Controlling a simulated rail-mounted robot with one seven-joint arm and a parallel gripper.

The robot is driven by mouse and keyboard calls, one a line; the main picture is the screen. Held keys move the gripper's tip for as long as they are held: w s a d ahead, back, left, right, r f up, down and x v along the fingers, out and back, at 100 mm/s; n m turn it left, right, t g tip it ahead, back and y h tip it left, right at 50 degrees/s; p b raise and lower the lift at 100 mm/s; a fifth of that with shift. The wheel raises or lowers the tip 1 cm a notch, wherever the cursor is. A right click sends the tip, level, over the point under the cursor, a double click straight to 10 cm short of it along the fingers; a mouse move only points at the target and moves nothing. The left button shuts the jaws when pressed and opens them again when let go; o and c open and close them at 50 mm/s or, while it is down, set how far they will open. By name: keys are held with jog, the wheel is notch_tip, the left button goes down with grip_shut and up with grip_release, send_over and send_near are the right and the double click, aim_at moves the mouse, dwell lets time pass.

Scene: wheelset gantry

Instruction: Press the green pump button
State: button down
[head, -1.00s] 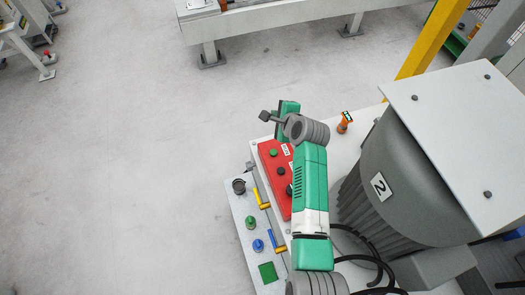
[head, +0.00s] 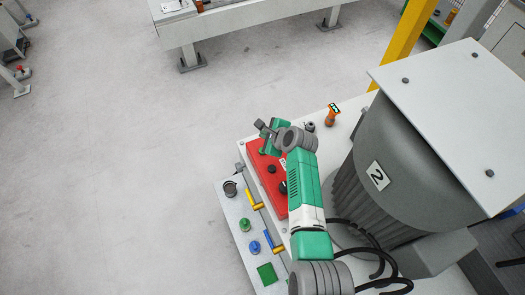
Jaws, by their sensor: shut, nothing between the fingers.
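The red control box (head: 262,171) sits on the white machine top, left of the large grey motor. A small green button, partly covered by my wrist, shows at its far end (head: 262,151). A black button (head: 271,169) and a dark knob (head: 283,187) lie nearer on the box. My gripper (head: 263,127) is over the far end of the box, close to the green button. Its fingertips are hard to make out, but it looks shut and empty. I cannot tell whether it touches the button.
A grey side panel (head: 231,208) carries a green knob (head: 245,224), a blue knob (head: 254,247) and a green square (head: 267,272). Yellow (head: 254,200) and blue (head: 273,241) levers stand beside it. The grey motor (head: 400,180) fills the right. An orange-handled item (head: 331,117) stands behind.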

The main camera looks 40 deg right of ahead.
aim_at(261, 148)
notch_tip(261, 148, down, 8)
jog(key=b, duration=0.6)
jog(key=shift+r, duration=0.2)
jog(key=shift+f, duration=0.1)
dwell(1.3)
jog(key=shift+f+b, duration=0.3)
jog(key=shift+f+b, duration=0.4)
jog(key=shift+f, duration=0.1)
dwell(0.5)
jog(key=shift+r, duration=0.15)
jog(key=shift+r+p, duration=0.75)
jog(key=shift+p, duration=0.2)
notch_tip(261, 148, up, 5)
jog(key=p, duration=0.5)
jog(key=shift+r, duration=0.1)
